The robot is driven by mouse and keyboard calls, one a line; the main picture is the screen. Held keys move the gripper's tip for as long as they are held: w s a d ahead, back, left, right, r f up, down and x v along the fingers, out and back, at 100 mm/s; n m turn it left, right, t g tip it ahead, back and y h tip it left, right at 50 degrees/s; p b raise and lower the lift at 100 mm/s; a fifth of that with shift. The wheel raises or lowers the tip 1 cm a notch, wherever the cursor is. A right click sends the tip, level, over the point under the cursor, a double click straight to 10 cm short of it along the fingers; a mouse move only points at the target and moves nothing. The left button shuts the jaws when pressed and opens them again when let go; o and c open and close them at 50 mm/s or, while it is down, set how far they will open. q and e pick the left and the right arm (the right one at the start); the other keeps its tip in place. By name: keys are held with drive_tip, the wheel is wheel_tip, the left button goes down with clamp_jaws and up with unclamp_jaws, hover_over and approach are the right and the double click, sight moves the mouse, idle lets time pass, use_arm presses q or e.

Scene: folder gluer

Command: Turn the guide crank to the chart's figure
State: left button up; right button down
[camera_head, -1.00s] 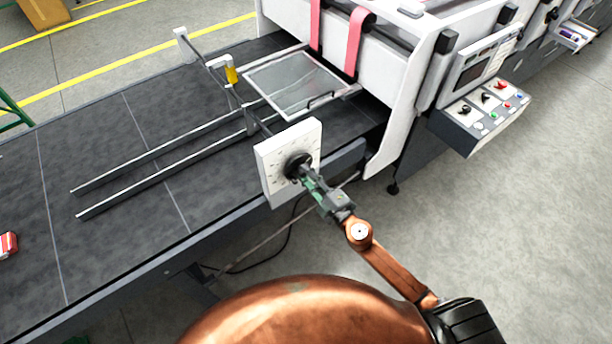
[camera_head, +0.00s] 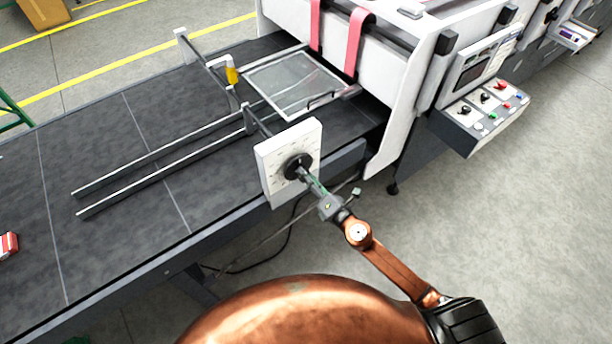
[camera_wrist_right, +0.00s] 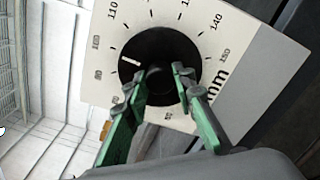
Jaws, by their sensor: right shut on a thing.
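The guide crank (camera_head: 298,167) is a round black knob on a white dial plate (camera_head: 274,176) at the table's near edge. The right wrist view shows the knob (camera_wrist_right: 160,50) close up, with printed figures around it and "mm" at the right. A short white mark on the knob (camera_wrist_right: 130,62) points left, roughly between the figures that look like 90 and 100. My right gripper (camera_head: 307,178) is shut on the crank; its green fingers (camera_wrist_right: 162,85) cover the knob's lower part. I cannot make out a chart. My left gripper is out of view.
Guide rails (camera_head: 150,170) lie along the dark table (camera_head: 80,140). A clear plate (camera_head: 295,82) lies by the white machine (camera_head: 410,90). A control panel (camera_head: 490,105) stands at the right. A red-and-white object (camera_head: 8,244) is at the left edge. Open floor lies right.

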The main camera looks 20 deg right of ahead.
drive_tip(key=n, duration=0.6)
drive_tip(key=shift+p, duration=0.3)
drive_tip(key=shift+f+n, duration=0.1)
drive_tip(key=shift+n, duration=0.2)
drive_tip(key=c, duration=1.6)
unclamp_jaws()
drive_tip(key=v, duration=1.2)
